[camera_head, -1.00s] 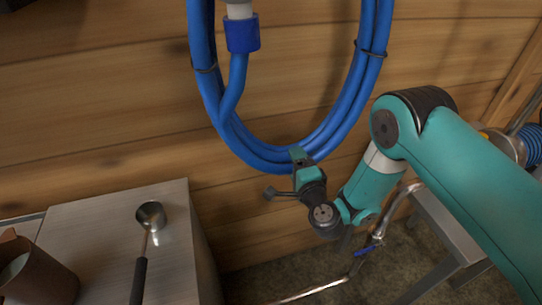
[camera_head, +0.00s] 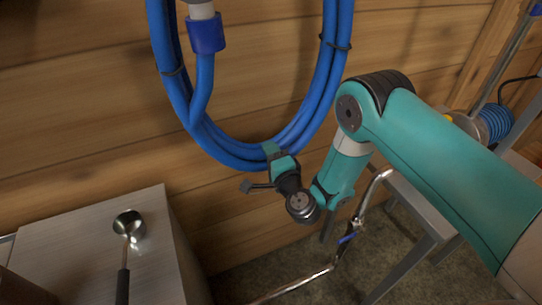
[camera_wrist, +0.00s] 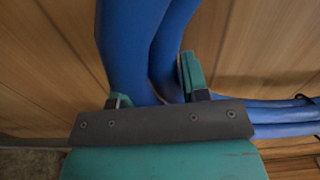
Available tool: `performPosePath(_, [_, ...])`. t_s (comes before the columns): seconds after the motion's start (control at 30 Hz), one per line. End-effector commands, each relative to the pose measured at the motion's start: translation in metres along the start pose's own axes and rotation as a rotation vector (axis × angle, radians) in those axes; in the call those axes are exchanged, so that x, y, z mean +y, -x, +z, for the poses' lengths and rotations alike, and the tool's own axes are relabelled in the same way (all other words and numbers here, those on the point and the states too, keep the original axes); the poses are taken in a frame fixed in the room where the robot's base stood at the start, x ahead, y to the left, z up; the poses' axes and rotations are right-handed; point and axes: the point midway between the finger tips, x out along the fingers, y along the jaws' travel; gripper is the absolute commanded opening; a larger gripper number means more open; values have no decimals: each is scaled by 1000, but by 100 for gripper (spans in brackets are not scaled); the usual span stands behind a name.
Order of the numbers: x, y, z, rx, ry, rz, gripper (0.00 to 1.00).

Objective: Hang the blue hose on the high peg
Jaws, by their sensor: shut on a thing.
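The blue hose (camera_head: 319,99) is a coil bound with dark ties, in front of the wooden wall in the head view. Its upper part is out of the frame, and the high peg is not visible. One end with a dark blue collar (camera_head: 206,35) and a pale fitting hangs inside the coil. My gripper (camera_head: 272,153) is shut on the bottom of the coil. In the wrist view, the hose strands (camera_wrist: 148,45) pass between the two teal fingers (camera_wrist: 152,88).
A metal-topped counter (camera_head: 70,222) stands at lower left with a long-handled ladle (camera_head: 127,226) on it. A bent metal pipe with a blue lever (camera_head: 347,238) is below my arm. A grey stand (camera_head: 425,200) and a blue coiled line (camera_head: 497,122) are at right.

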Motion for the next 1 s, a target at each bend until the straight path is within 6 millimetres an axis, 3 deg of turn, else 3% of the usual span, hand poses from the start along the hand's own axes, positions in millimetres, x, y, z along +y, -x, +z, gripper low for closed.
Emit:
performPosePath(0.03, [9,4,0,-2,-2,17,0])
performPosePath(0.33, [10,4,0,-2,-4,19,0])
performPosePath(1.0, [-20,2,-2,0,-5,8,0])
